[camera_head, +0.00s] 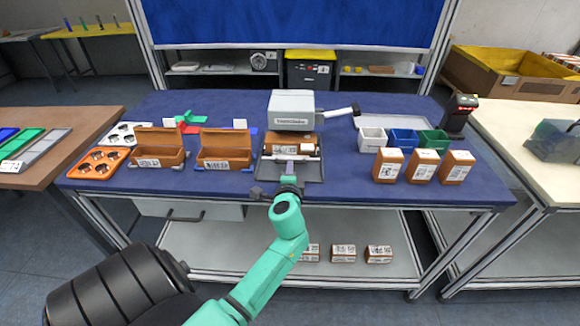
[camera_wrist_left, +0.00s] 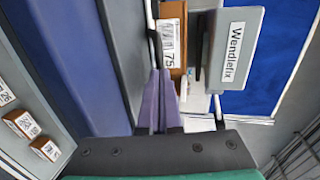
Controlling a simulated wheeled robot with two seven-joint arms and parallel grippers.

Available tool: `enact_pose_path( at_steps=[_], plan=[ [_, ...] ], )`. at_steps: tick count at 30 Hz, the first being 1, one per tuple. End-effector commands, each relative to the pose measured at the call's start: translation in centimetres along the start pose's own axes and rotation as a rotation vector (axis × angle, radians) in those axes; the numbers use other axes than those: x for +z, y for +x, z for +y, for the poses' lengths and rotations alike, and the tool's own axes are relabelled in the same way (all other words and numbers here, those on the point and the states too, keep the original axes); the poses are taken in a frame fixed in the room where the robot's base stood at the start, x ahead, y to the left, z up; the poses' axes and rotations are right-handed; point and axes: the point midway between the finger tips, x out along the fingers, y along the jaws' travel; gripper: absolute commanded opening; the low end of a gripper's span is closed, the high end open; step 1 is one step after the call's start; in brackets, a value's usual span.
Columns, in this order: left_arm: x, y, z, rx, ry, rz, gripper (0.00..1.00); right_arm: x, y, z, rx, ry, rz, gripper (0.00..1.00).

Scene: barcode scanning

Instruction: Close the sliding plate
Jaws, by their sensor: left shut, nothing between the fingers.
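The grey device (camera_head: 291,105), labelled "Wendlefix" in the left wrist view (camera_wrist_left: 232,50), stands at the table's middle with a lever on its right. Below it a grey plate (camera_head: 309,170) extends toward me. A brown box with a barcode label (camera_head: 302,149) sits at the device, and it also shows in the left wrist view (camera_wrist_left: 172,30). My left gripper (camera_head: 289,168) is over the plate in front of the box. Its purple fingers (camera_wrist_left: 160,85) are shut and empty, close to a thin light bar; contact cannot be told. My right gripper is out of view.
Two open brown boxes (camera_head: 159,147) (camera_head: 226,150) stand on the left beside an orange tray (camera_head: 98,163). White, blue and green bins (camera_head: 403,140) and several closed brown boxes (camera_head: 422,166) are on the right. A scanner (camera_head: 459,115) stands at the right edge.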

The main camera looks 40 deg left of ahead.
Motion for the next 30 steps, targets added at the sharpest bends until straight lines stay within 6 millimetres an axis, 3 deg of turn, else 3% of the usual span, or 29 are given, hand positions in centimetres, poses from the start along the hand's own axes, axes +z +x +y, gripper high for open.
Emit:
enact_pose_path(
  at_steps=[11,20,30],
  plan=[
    [0.0,0.5,0.0,-0.001,0.0,0.0,0.0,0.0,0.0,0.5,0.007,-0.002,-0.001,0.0],
    [-0.1,4.0,-0.8,-0.002,0.0,0.001,0.0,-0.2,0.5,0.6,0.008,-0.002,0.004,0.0],
    [0.0,4.0,-0.8,-0.001,0.0,0.001,0.0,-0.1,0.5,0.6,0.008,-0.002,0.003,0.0]
  ],
)
